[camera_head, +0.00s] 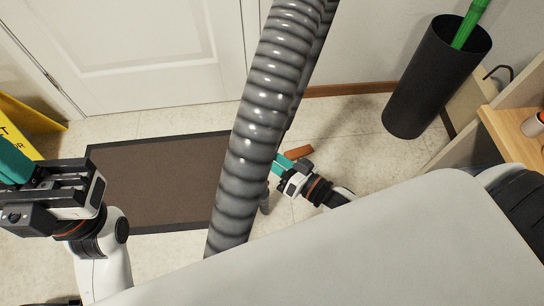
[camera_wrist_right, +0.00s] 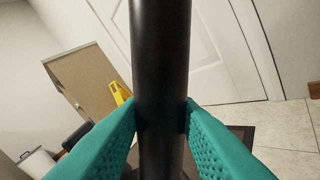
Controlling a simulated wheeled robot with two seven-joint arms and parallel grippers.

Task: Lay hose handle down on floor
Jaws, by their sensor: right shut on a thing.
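The hose handle is a smooth black tube (camera_wrist_right: 162,60) standing lengthwise through the right wrist view. The teal fingers of my right gripper (camera_wrist_right: 160,120) close on it from both sides. In the head view my right gripper (camera_head: 281,165) is low over the floor, partly behind the thick grey ribbed hose (camera_head: 255,130). The hose runs from the top edge down across the middle and hides most of the handle there. My left gripper (camera_head: 18,165) is at the left edge, away from the hose; its fingertips are not clear enough to judge.
A brown mat (camera_head: 150,185) with a dark border lies before the white door (camera_head: 140,50). A yellow sign (camera_head: 20,125) stands at left. A black bin (camera_head: 430,85) holds a green item at right, near a wooden shelf (camera_head: 515,130).

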